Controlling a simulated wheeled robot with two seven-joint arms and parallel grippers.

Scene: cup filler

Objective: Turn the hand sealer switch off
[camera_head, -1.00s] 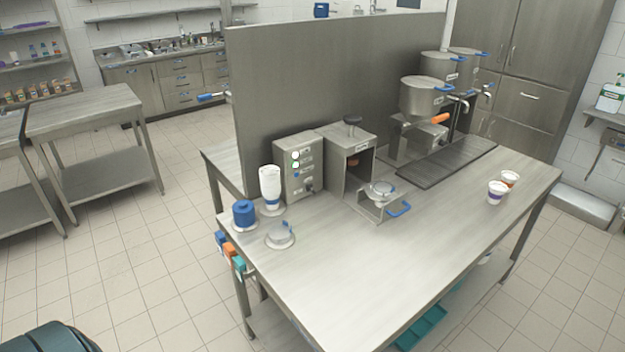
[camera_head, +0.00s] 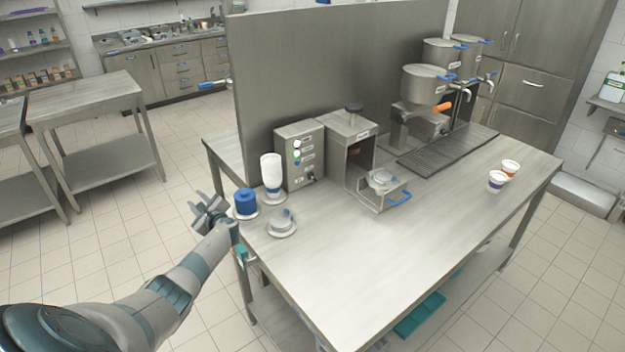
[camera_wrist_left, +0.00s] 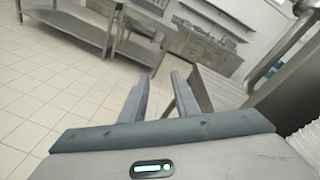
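The grey control box (camera_head: 300,157) stands on the steel table against the partition. Its front has small lights, one of them green, and small switches with labels too small to read. The sealer press (camera_head: 349,150) with a black knob stands just right of it, with a pull-out holder (camera_head: 383,190) in front. My left gripper (camera_head: 205,209) is past the table's left edge, left of the blue cylinder and well apart from the box. In the left wrist view its fingers (camera_wrist_left: 160,80) are apart and empty. My right gripper is not in view.
A white bottle (camera_head: 272,173), a blue cylinder (camera_head: 246,202) and a small clear-lidded dish (camera_head: 282,222) stand left of and before the box. Two cups (camera_head: 497,181) are at the right. The table's (camera_head: 370,265) front middle is clear.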

